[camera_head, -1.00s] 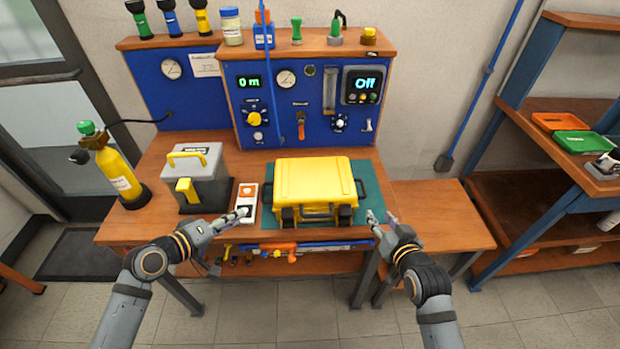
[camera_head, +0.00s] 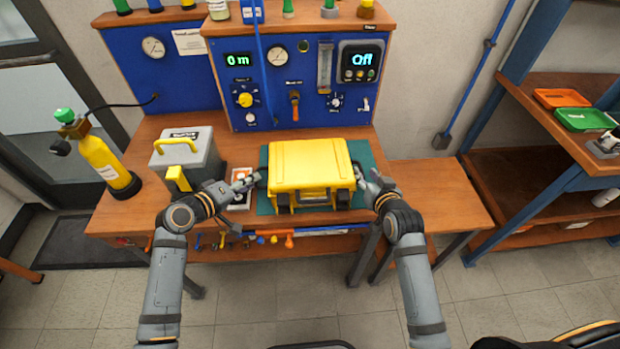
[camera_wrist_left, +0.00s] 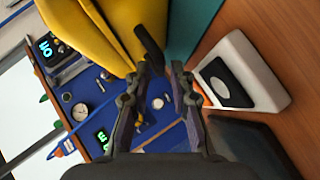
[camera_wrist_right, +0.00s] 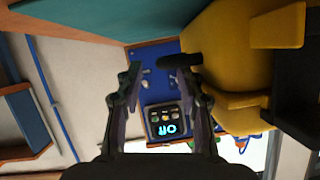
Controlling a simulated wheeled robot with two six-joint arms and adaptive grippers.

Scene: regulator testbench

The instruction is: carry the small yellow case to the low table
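The small yellow case (camera_head: 312,165) lies shut on the green mat (camera_head: 370,158) on the workbench, with a black handle at each side. My left gripper (camera_head: 246,184) is at its left side. In the left wrist view its fingers (camera_wrist_left: 160,72) are apart, with the case's black handle (camera_wrist_left: 149,44) just ahead of them. My right gripper (camera_head: 366,180) is at the right side. Its fingers (camera_wrist_right: 157,72) are apart in the right wrist view, and the other black handle (camera_wrist_right: 178,61) is by one fingertip. The low table (camera_head: 438,190), right of the bench, is bare.
A grey case with yellow handle (camera_head: 186,158) and a white-and-orange device (camera_head: 240,180) stand left of the yellow case. A yellow gas bottle (camera_head: 105,160) is further left. The blue test panel (camera_head: 290,85) stands behind, and a shelf rack (camera_head: 540,140) is on the right.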

